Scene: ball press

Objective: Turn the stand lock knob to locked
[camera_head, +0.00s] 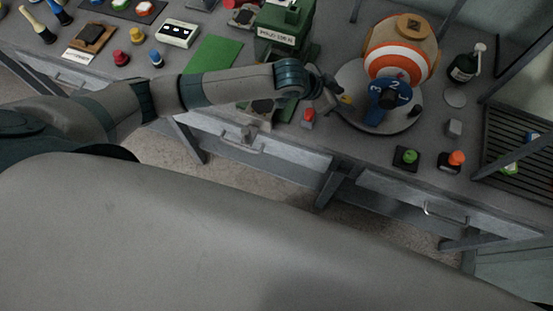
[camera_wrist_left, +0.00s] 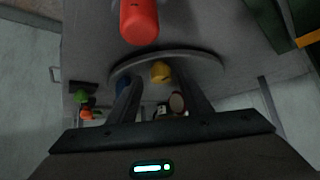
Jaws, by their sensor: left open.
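A ball (camera_head: 402,62) with orange and white rings sits on a round grey stand (camera_head: 350,82), with a blue part (camera_head: 376,112) in front of it. A small yellow knob (camera_head: 346,99) is at the stand's left edge. A red knob (camera_head: 308,115) stands on the table just left of the stand. I cannot tell which one is the lock knob. My left gripper (camera_head: 330,100) is open and empty at the stand's left side. In the left wrist view, the yellow knob (camera_wrist_left: 160,71) shows between the fingers (camera_wrist_left: 158,82), and a red cylinder (camera_wrist_left: 139,20) lies above. My right gripper is not in view.
A green press (camera_head: 285,28) stands behind my left arm. Green (camera_head: 406,156) and orange (camera_head: 457,158) buttons sit near the table's front edge. A bottle (camera_head: 464,67) and a slatted tray (camera_head: 512,140) are at right. Several coloured knobs and tools lie at far left.

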